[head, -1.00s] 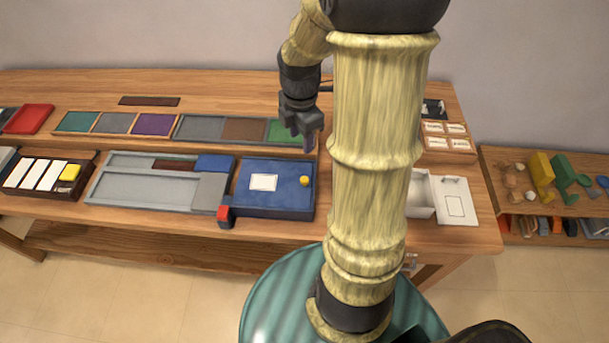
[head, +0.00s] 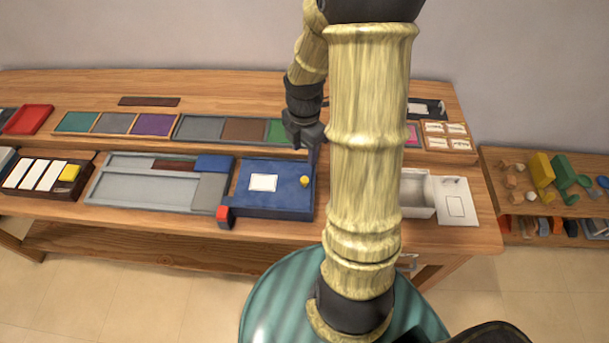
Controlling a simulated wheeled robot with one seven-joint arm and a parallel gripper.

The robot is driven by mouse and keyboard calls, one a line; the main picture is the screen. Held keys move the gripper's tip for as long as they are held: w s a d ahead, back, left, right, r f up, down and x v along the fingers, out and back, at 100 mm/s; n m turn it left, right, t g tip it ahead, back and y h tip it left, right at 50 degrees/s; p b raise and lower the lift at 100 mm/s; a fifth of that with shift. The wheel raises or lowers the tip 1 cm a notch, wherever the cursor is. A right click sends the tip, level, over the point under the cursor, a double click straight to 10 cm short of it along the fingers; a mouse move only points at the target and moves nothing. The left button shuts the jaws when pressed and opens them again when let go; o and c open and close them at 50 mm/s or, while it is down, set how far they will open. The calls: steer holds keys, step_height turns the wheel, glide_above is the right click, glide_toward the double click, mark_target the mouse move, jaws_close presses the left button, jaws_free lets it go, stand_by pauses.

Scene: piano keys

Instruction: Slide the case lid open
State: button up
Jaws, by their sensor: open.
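A blue case (head: 285,207) lies on the wooden bench with its flat blue lid (head: 245,190) on top. The lid has a white label (head: 263,183) and a small yellow knob (head: 304,181) near its right edge. My gripper (head: 313,155) points down above the back right corner of the case, behind the knob. It is open and looks empty.
A grey tray (head: 130,187) with coloured pieces lies just left of the case. A row of coloured panels (head: 155,125) runs behind. A white box (head: 416,207) stands right of my arm, which hides the bench between. Bare wood shows along the front edge.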

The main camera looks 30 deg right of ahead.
mark_target(305, 179)
step_height(305, 179, down, 12)
steer(key=shift+r, duration=0.1)
steer(key=shift+c, duration=0.5)
jaws_close()
